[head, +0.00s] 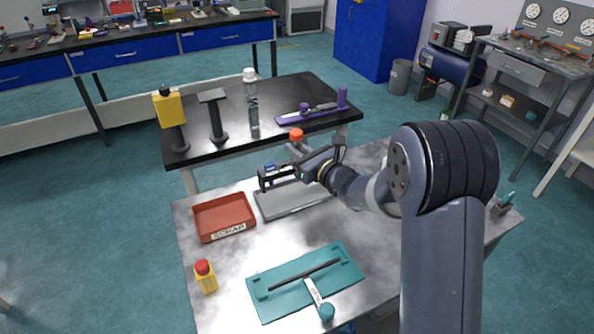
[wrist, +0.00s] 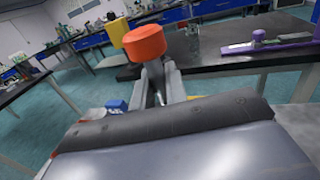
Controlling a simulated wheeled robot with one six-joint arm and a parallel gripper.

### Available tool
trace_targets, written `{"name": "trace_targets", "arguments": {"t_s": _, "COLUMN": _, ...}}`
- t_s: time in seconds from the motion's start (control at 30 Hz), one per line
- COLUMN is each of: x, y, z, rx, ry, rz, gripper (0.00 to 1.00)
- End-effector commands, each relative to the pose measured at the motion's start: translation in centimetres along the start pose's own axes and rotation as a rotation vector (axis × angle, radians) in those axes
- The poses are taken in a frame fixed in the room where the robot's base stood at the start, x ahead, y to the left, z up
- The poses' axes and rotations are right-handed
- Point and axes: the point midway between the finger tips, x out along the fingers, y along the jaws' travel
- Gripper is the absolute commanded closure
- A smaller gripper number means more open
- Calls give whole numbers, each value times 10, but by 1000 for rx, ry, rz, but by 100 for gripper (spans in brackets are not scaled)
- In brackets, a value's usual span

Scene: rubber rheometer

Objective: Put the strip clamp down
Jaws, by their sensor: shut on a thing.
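My gripper (head: 268,180) is over the grey tray (head: 288,207) at the back of the metal table, with its arm reaching in from the right. It is shut on the strip clamp, whose round orange-red knob (head: 296,134) stands above the fingers. In the wrist view the knob (wrist: 145,45) sits at the top of the grip, and grey parts (wrist: 160,85) show below it. The clamp's lower part is mostly hidden by my gripper. I cannot tell whether it touches anything below.
A red SCRAP tray (head: 224,217) lies left of the grey tray. The black table (head: 230,145) behind holds two stands, a clear bottle (head: 252,105) and a purple fixture (head: 315,112).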

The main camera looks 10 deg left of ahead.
Motion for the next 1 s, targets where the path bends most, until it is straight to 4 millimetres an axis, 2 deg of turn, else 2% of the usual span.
{"name": "trace_targets", "arguments": {"t_s": 0.23, "x": 0, "y": 0, "z": -20, "rx": 1, "ry": -2, "rz": 0, "gripper": 100}}
{"name": "trace_targets", "arguments": {"t_s": 0.47, "x": 0, "y": 0, "z": -48, "rx": 0, "ry": -3, "rz": 0, "gripper": 100}}
{"name": "trace_targets", "arguments": {"t_s": 0.83, "x": 0, "y": 0, "z": -52, "rx": -2, "ry": -5, "rz": 0, "gripper": 100}}
{"name": "trace_targets", "arguments": {"t_s": 0.87, "x": 0, "y": 0, "z": -53, "rx": -1, "ry": -2, "rz": 0, "gripper": 86}}
{"name": "trace_targets", "arguments": {"t_s": 1.0, "x": 0, "y": 0, "z": -52, "rx": -1, "ry": -2, "rz": 0, "gripper": 74}}
